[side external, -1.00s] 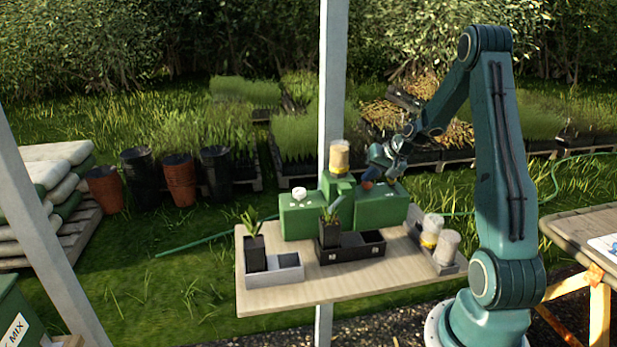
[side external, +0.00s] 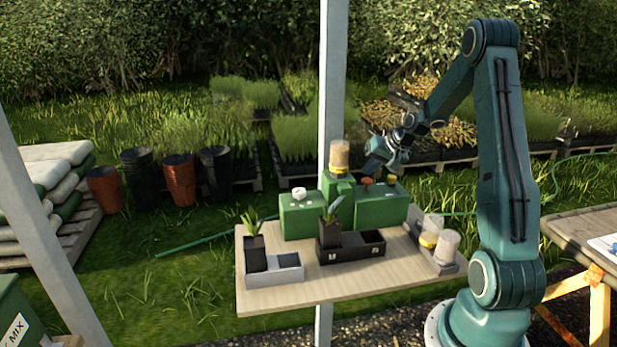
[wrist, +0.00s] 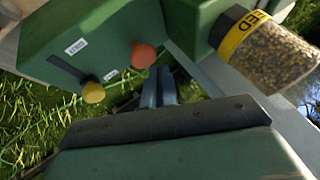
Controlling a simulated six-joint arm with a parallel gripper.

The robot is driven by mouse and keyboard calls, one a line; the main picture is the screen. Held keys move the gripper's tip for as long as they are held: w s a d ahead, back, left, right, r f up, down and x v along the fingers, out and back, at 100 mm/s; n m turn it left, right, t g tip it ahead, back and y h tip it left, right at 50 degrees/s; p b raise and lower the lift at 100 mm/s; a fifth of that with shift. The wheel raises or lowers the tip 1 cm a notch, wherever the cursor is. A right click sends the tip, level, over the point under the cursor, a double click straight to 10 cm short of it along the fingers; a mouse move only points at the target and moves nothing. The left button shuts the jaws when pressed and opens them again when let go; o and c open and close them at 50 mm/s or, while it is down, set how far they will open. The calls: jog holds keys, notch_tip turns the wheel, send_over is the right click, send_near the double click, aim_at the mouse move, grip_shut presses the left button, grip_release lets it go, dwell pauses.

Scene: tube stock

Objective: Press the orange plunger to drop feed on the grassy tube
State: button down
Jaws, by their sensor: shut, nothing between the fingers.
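The orange plunger (side external: 367,182) stands up on the right part of the green dispenser (side external: 388,207). It also shows in the wrist view (wrist: 143,55), just beyond my fingertips. My gripper (side external: 371,169) is shut and empty, a little above the plunger and apart from it. In the wrist view my gripper (wrist: 161,72) points at the dispenser. A dark tube with a long-bladed plant (side external: 329,233) stands upright in the left part of the black tray (side external: 350,256). Another dark planted tube (side external: 255,253) stands in the grey tray (side external: 273,284). I cannot tell which is the grassy one.
A yellow knob (side external: 391,178) stands close to the right of the plunger, and a white knob (side external: 299,193) is at the dispenser's left. The feed jar (side external: 339,154) rises in the middle. Two jars (side external: 446,246) stand in a rack at the right. The table's front is clear.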

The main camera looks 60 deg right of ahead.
aim_at(369, 181)
jog(key=shift+r, duration=0.1)
jog(key=shift+r, duration=2.4)
